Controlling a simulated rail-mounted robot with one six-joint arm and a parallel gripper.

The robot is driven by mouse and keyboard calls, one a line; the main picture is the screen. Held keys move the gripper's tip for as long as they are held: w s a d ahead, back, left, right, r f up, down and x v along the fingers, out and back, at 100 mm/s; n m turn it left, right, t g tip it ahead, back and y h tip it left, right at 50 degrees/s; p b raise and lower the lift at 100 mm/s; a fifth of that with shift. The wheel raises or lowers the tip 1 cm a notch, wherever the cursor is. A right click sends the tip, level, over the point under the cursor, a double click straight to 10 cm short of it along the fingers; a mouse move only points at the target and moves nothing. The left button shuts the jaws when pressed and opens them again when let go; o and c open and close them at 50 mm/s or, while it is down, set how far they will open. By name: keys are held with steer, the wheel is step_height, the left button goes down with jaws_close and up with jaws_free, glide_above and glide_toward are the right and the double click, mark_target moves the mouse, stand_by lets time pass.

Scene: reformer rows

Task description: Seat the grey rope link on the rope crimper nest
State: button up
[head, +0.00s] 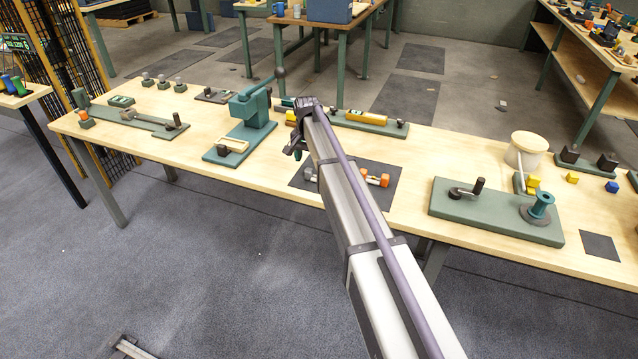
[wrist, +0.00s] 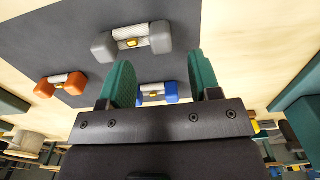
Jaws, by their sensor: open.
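The grey rope link (wrist: 132,42), two grey blocks joined by a pale rope piece with a yellow middle, lies on the dark mat (wrist: 220,30). In the wrist view it is just beyond my fingertips, offset left. My gripper (wrist: 162,68) is open, its two green fingers apart with nothing held. A grey link (head: 310,174) also shows in the head view, left of my arm, below my gripper (head: 297,146). The teal crimper (head: 250,106) stands left of my gripper, with a pale nest (head: 233,146) on its base plate. The nest's details are too small to tell.
An orange link (wrist: 62,85) and a blue link (wrist: 158,93) lie on the same mat. The blue one appears between my fingers in the wrist view. A green board with a yellow block (head: 367,117) is behind the mat. A spool board (head: 495,212) is right.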

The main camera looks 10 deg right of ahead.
mark_target(308, 169)
step_height(308, 169, down, 5)
steer(key=b, duration=0.3)
steer(key=shift+w+b, duration=0.1)
steer(key=shift+b, duration=0.25)
steer(key=shift+r, duration=0.3)
steer(key=c, duration=1)
